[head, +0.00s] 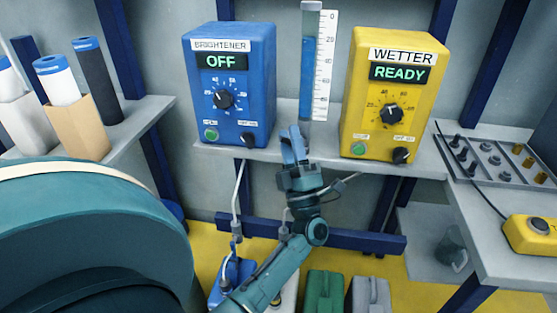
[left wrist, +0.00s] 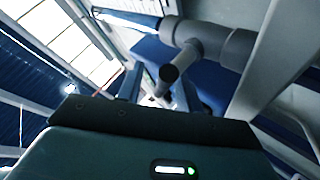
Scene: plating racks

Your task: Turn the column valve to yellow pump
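The clear column (head: 307,65) with blue liquid stands between the blue brightener pump (head: 228,85) and the yellow wetter pump (head: 393,95). The blue pump's display reads OFF and the yellow one's reads READY. My left gripper (head: 293,142) is raised at the column's foot, its blue fingers pointing up and hiding the valve area. In the left wrist view, a dark grey valve body (left wrist: 215,45) with a short stub handle (left wrist: 175,73) shows just beyond my fingers. The fingers (left wrist: 160,90) look apart, with the stub's end near the gap; contact is unclear. My right gripper is not in view.
Both pumps stand on a grey shelf (head: 270,152). A white scale (head: 325,65) is beside the column. Rolled cartridges (head: 62,80) stand at left. A rack with terminals (head: 495,160) and a yellow button box (head: 531,235) are at right. Several canisters sit below.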

